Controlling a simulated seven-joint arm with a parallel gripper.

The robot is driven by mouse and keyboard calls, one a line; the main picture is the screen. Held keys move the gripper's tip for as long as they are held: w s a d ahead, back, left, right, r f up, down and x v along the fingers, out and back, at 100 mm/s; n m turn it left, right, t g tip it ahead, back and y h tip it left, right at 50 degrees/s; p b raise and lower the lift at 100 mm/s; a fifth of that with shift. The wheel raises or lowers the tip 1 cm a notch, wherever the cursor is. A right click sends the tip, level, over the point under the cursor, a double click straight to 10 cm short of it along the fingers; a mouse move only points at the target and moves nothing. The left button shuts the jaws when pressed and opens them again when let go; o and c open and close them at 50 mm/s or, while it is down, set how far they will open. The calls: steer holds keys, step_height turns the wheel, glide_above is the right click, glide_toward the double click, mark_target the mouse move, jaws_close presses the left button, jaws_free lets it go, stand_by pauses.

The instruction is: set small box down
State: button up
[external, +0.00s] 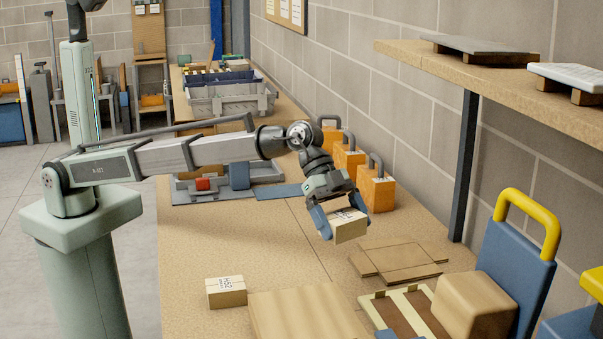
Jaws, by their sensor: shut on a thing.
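A small tan cardboard box (350,231) with a white printed label is held tilted in the air above the table (225,250). My gripper (339,218) is shut on this box, with its blue fingers on either side of it. A second small box (227,292) with a printed label stands on the table at the front left, apart from my gripper. The underside of the held box is hidden.
Flat cardboard pieces (402,259) lie right of the held box. Orange blocks with grey handles (376,188) line the wall. A wooden board (305,314) and a larger box (472,305) are in front. Bare table lies left of my gripper.

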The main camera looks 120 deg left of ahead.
steer(key=s+a+f+n+y, duration=0.1)
steer(key=s+a+n+y, duration=0.15)
steer(key=s+a, duration=0.7)
steer(key=s+a+f+n+y, duration=0.1)
steer(key=s+a+n+y, duration=0.2)
steer(key=a, duration=1.4)
steer(key=s+a+f+n+y, duration=0.2)
steer(key=s+a+n, duration=0.35)
steer(key=a, duration=0.85)
steer(key=s+a+f+n+g+y, duration=0.1)
steer(key=s+a+n+g+y, duration=0.15)
steer(key=s+a, duration=0.75)
steer(key=s+a+n+g+y, duration=0.1)
steer(key=s+a+n, duration=0.35)
steer(key=s, duration=0.95)
steer(key=s+a+f+n+g+y, duration=0.1)
steer(key=s+a, duration=0.9)
steer(key=s, duration=0.2)
steer(key=shift+w+f, duration=0.15)
steer(key=shift+f, duration=4.5)
steer(key=shift+f, duration=0.1)
steer(key=o, duration=0.8)
